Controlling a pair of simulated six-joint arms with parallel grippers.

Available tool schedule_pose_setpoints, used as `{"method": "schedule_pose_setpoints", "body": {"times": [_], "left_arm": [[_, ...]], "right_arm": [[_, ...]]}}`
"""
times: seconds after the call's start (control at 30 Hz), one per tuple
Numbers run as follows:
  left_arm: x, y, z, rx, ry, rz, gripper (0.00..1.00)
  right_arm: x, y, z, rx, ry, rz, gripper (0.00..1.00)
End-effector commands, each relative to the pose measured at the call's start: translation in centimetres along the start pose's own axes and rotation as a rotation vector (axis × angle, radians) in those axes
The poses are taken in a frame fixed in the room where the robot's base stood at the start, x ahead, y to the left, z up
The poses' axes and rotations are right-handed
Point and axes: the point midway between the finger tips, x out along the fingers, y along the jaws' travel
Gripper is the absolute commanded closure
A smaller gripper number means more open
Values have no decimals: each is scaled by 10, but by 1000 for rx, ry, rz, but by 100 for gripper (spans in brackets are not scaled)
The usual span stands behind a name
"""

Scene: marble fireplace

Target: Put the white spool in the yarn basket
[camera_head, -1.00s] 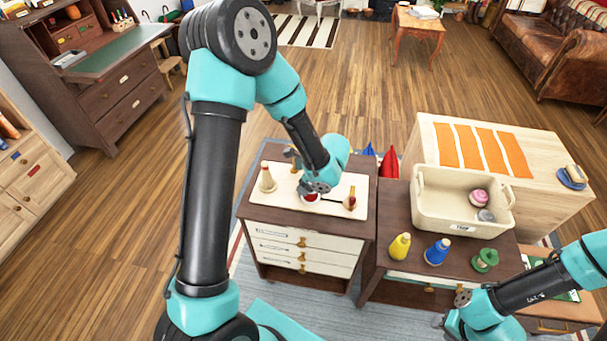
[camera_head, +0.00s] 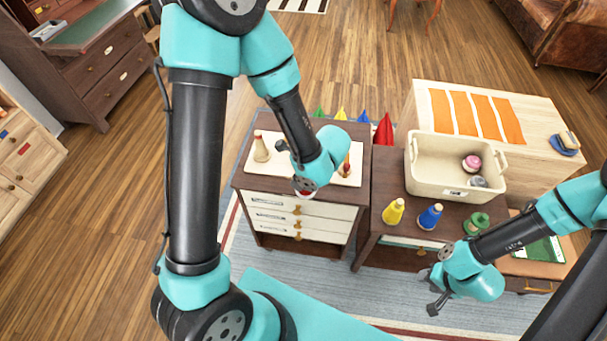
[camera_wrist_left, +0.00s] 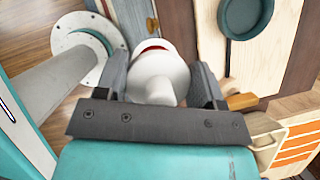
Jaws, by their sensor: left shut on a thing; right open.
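My left gripper (camera_wrist_left: 160,85) is shut on the white spool (camera_wrist_left: 157,72), which sits between its two fingers in the left wrist view. A red patch shows at the spool's far end. In the head view the left gripper (camera_head: 304,188) is at the front edge of the left cabinet's top and mostly hides the spool. The yarn basket (camera_head: 428,192) is a cream bin on the right cabinet, holding a pink item (camera_head: 471,162) and a grey item (camera_head: 478,181). My right gripper (camera_head: 432,292) is open and empty, in front of the right cabinet.
A yellow spool (camera_head: 393,212), a blue spool (camera_head: 430,216) and a green spool (camera_head: 476,222) stand before the basket. The basket's left half looks empty.

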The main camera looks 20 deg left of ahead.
Motion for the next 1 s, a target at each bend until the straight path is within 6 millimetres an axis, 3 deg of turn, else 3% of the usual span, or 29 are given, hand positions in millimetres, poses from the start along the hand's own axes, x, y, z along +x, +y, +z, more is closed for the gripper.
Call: {"method": "schedule_pose_setpoints", "body": {"times": [0.23,0.37,1.0], "left_arm": [[1,-5,1,-13,0,5,62],[2,-21,6,-66,1,25,62],[11,-172,43,-753,2,310,62]], "right_arm": [[0,0,0,0,0,0,57],[0,0,0,0,0,0,57],[0,0,0,0,0,0,57]]}}
